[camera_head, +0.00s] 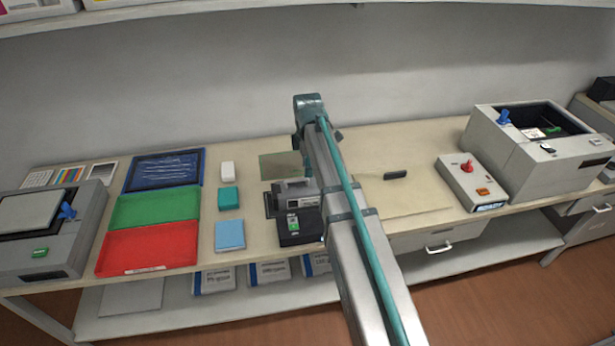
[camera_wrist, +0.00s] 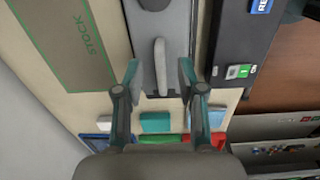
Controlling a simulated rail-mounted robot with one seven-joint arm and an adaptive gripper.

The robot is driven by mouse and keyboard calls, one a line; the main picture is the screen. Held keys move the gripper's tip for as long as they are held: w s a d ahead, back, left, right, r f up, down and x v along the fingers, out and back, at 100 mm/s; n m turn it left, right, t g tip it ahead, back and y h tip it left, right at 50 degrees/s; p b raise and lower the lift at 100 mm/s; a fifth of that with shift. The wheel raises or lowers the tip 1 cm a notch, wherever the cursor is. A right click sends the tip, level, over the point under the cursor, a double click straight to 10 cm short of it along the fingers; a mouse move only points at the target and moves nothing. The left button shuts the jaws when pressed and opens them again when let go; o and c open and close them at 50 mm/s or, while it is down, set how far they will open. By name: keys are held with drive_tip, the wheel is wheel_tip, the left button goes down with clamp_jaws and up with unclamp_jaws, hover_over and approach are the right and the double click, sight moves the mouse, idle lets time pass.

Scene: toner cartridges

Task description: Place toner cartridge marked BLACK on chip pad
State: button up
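A grey block with a raised, light grey grip bar (camera_wrist: 160,65) lies below my gripper in the wrist view. In the head view, a grey block with a white label (camera_head: 293,190) stands mid-bench, partly behind my arm; it looks like the same thing. Its label is too small to read, so I cannot confirm a BLACK marking. My gripper (camera_wrist: 159,72) is open, one finger on each side of the bar, with gaps visible. A black device with a green button (camera_head: 293,222) stands in front of the block and also shows in the wrist view (camera_wrist: 240,50). I cannot tell whether it is the chip pad.
A green-outlined STOCK area (camera_wrist: 72,45) lies beside the block. Blue (camera_head: 165,170), green (camera_head: 155,207) and red (camera_head: 148,248) trays stand left, with small white and teal items alongside. A box with a red knob (camera_head: 470,180) and a grey machine (camera_head: 535,155) stand right.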

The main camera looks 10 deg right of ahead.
wheel_tip(320, 180, up, 7)
drive_tip(key=b, duration=0.1)
idle(0.3)
drive_tip(key=shift+s, duration=0.1)
